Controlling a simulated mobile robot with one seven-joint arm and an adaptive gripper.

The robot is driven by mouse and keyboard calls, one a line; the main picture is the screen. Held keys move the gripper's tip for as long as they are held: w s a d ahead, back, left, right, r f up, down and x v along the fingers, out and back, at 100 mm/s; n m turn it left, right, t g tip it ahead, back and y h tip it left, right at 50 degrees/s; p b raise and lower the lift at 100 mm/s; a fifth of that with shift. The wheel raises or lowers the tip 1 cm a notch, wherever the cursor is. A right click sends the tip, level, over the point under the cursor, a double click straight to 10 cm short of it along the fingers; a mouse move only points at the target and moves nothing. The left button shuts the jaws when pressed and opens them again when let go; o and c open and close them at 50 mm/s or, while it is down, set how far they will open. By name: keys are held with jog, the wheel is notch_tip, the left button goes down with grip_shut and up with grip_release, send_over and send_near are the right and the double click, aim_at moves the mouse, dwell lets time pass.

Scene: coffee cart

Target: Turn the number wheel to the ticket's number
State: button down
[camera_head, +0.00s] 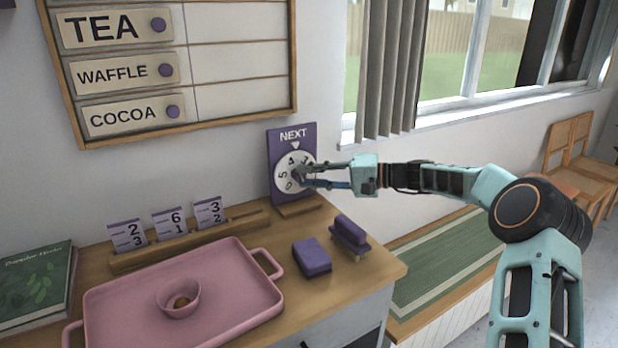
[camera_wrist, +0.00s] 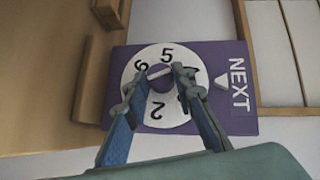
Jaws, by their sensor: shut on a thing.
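The number wheel (camera_wrist: 150,57) is a white dial on a purple board marked NEXT (camera_head: 280,138), upright against the wall at the counter's back. A white pointer (camera_wrist: 221,83) sits at the dial's NEXT side. In the wrist view 5, 6 and 2 are readable; my fingers partly cover the digits nearest the pointer, so the indicated number is unclear. My gripper (camera_wrist: 165,72) is shut on the wheel's purple knob (camera_wrist: 158,74) at the dial's middle. Several numbers show on three tickets: left (camera_head: 128,234), middle (camera_head: 170,222) and right (camera_head: 209,212), standing in a wooden rack (camera_head: 150,258).
A pink tray (camera_head: 115,300) holding a small pink bowl (camera_head: 190,288) lies in front of the rack. A purple block (camera_head: 312,257) and a purple stand-like item (camera_head: 349,236) are right of it. A green book (camera_head: 32,283) lies left. A menu board (camera_head: 240,75) hangs above.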

jog(key=m+y, duration=0.1)
jog(key=m+y+b, duration=0.1)
jog(key=m, duration=0.1)
jog(key=shift+f+y, duration=0.4)
jog(key=shift+a+m+t+y+b, duration=0.1)
jog(key=shift+m+t+y+b, duration=0.3)
jog(key=shift+m+y, duration=0.3)
jog(key=c, duration=1.6)
grip_release()
jog(key=shift+a, duration=0.1)
jog(key=v, duration=1.2)
jog(key=shift+s+f, duration=0.1)
jog(key=shift+f, duration=0.05)
